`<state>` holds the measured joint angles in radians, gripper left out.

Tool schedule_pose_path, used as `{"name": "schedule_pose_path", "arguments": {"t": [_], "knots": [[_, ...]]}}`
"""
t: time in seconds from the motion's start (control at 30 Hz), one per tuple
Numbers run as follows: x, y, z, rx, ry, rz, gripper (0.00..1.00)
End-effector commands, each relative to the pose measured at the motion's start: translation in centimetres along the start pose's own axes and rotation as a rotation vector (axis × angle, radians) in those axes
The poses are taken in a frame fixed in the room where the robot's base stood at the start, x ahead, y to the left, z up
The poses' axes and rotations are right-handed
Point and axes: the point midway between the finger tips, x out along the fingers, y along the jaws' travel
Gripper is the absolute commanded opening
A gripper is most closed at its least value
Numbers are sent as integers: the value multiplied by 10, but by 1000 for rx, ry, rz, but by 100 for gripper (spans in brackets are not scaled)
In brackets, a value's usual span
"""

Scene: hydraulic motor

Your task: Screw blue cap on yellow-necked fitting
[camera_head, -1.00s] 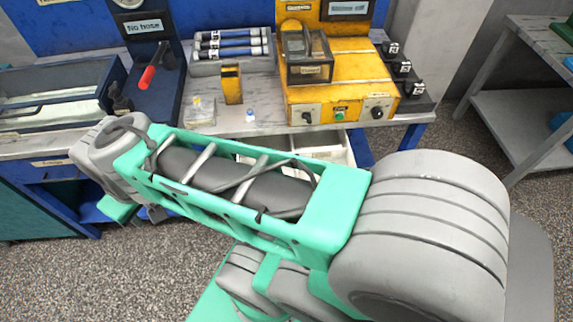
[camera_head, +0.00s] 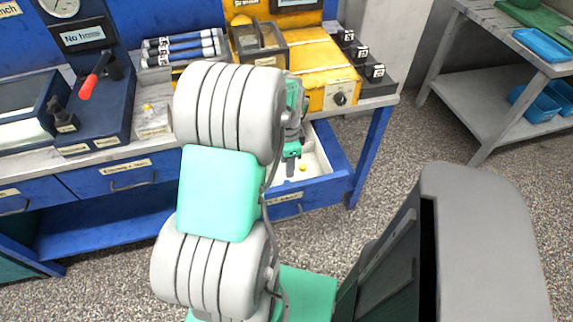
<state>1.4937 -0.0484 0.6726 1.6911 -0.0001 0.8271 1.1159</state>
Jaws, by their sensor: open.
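My gripper (camera_head: 291,162) hangs over the open drawer below the workbench, partly hidden behind my arm. Its jaws are open, and I see nothing held between them. A small yellow-topped piece (camera_head: 148,107), possibly the yellow-necked fitting, stands on a pale block on the bench, left of my arm. A small yellow item (camera_head: 303,168) lies in the drawer, just right of my gripper; I cannot tell what it is. No blue cap can be made out. My arm covers the bench middle, where a small white-and-blue piece stood in the earlier frame.
The blue drawer (camera_head: 338,178) stands pulled out under the yellow control station (camera_head: 322,62). Blue-ended cylinders (camera_head: 180,45) lie in a rack at the back. A dark stand with a red handle (camera_head: 88,88) is at left. Open floor lies right, before a grey side table (camera_head: 490,30).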

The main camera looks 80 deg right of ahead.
Motion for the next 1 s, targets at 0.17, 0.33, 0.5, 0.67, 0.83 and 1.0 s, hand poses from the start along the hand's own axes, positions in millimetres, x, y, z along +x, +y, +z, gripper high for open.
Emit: {"name": "schedule_pose_path", "arguments": {"t": [0.17, 0.33, 0.5, 0.67, 0.83, 1.0], "knots": [[13, 0, 0, 1, 0, 1, 42], [36, 0, 0, -1, 0, 0, 42], [59, 0, 0, -2, 0, 1, 42], [79, 0, 0, -2, 0, 0, 42], [89, 0, 0, -3, 0, 0, 42], [88, 0, 0, -3, 0, -1, 42]]}}
